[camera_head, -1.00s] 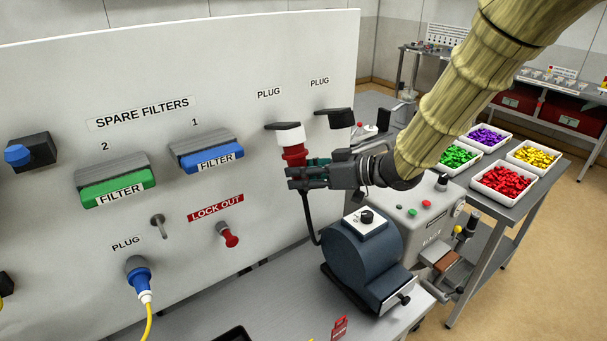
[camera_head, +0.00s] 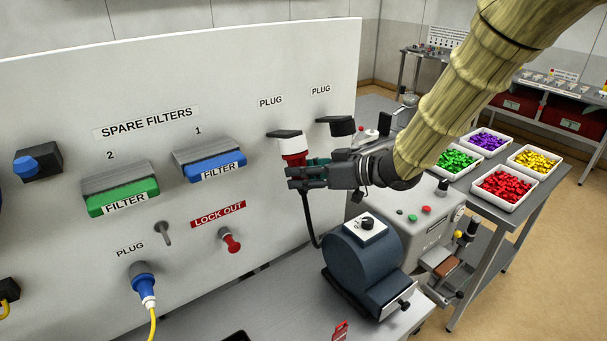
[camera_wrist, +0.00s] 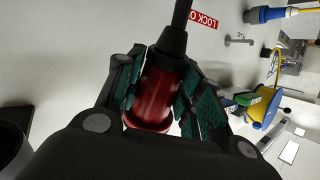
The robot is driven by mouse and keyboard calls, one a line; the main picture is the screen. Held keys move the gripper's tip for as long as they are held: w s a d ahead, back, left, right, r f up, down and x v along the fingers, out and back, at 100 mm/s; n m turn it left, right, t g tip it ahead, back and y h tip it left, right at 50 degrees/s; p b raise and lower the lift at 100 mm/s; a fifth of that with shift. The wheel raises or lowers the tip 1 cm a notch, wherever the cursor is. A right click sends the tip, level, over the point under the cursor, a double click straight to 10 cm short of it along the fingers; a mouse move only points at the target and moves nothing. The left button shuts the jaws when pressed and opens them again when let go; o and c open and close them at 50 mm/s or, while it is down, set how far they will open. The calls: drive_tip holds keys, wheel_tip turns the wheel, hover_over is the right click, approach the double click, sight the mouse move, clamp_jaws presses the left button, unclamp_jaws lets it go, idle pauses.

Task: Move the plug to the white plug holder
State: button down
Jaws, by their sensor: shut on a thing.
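The red plug (camera_head: 294,160) is upright under the white plug holder (camera_head: 291,146) on the panel, below the middle PLUG label. Its top meets the holder's underside; I cannot tell how far in it sits. The holder has a black lid (camera_head: 284,134) raised at its top. My gripper (camera_head: 304,173) is shut on the plug just below the holder. In the wrist view the plug (camera_wrist: 153,98) lies between both green-padded fingers, its black cable end pointing up in the picture. The holder is mostly hidden there by the plug and gripper.
A black plug holder (camera_head: 338,126) is just right of the white one. A blue machine (camera_head: 364,260) stands on the bench below my gripper. The black cable hangs from the plug beside it. Filters (camera_head: 122,194) and a red lock-out knob (camera_head: 230,241) are to the left.

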drive_tip(key=shift+r, duration=0.25)
drive_tip(key=c, duration=0.9)
unclamp_jaws()
drive_tip(key=shift+a, duration=0.1)
drive_tip(key=shift+o, duration=0.2)
drive_tip(key=shift+f, duration=0.1)
drive_tip(key=v, duration=1.2)
drive_tip(key=shift+w, duration=0.15)
